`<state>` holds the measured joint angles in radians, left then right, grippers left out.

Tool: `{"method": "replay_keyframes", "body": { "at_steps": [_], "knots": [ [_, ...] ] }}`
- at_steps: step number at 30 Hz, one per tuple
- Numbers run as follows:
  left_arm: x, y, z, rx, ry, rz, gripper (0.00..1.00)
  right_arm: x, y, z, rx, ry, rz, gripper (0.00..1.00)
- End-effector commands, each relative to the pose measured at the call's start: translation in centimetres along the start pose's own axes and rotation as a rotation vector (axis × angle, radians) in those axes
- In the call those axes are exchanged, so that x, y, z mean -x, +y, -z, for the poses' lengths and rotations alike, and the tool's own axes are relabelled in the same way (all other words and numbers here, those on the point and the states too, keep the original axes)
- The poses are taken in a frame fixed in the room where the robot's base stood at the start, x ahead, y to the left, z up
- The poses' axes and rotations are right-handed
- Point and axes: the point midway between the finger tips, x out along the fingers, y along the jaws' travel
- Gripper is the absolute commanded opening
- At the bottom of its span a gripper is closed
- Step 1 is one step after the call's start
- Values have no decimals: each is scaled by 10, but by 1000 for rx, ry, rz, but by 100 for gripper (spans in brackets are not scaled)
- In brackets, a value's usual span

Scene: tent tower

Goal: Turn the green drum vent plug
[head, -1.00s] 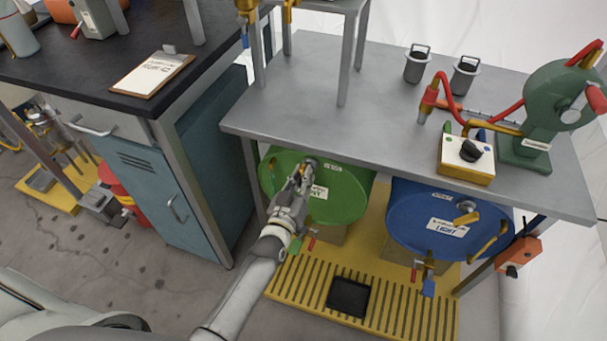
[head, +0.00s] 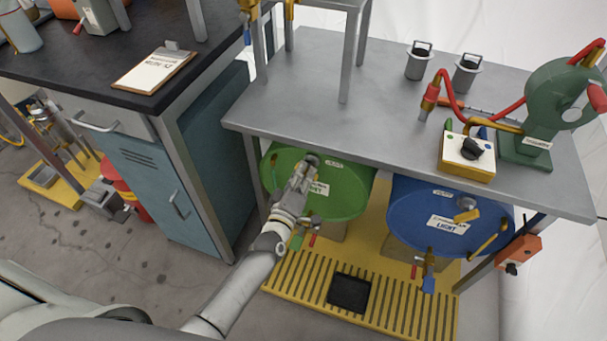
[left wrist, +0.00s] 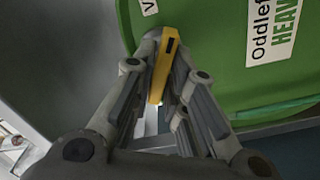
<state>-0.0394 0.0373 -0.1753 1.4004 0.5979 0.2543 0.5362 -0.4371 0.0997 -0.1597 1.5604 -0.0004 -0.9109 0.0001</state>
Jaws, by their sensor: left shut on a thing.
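The green drum (head: 340,185) lies on its side under the grey bench, its round face towards me. My left gripper (head: 309,163) is at the upper part of that face and covers the vent plug in the head view. In the left wrist view the plug's yellow handle (left wrist: 163,68) stands between the two fingers of my left gripper (left wrist: 164,45), which is shut on it. The green drum face (left wrist: 215,65) with its white label fills the right of that view. How the plug meets the drum is hidden. My right gripper is not in view.
A blue drum (head: 410,215) with a yellow plug (head: 466,212) lies to the right. Both drums sit above a yellow slatted grate (head: 300,280) holding a black tray (head: 348,294). The bench top (head: 320,85) overhangs the drums. A teal cabinet (head: 150,185) stands to the left.

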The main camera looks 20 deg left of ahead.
Motion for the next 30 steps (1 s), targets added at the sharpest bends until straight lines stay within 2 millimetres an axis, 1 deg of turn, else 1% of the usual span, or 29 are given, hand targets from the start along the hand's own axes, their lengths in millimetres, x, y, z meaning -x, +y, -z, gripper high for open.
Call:
{"method": "replay_keyframes", "body": {
  "at_steps": [4, 9, 15, 22, 23, 24, 26, 27, 30],
  "knots": [
    [0, -1, 0, 50, 0, 1, 0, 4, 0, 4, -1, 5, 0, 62],
    [0, -1, 0, 78, 1, 1, 0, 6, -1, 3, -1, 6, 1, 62],
    [0, -1, 0, 86, 1, 1, 0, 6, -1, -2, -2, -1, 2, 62],
    [0, -1, 1, 85, 1, 1, 0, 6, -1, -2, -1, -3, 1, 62],
    [0, -1, 1, 85, 1, 1, 18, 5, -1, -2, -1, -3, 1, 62],
    [0, -1, 1, 84, 1, 1, 23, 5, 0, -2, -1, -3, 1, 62],
    [0, -1, 0, 84, 1, 1, 31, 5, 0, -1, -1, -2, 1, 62],
    [0, -1, 0, 84, 1, 1, 32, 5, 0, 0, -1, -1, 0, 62],
    [0, -1, 0, 84, 1, 1, 32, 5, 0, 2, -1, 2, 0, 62]
  ]
}}
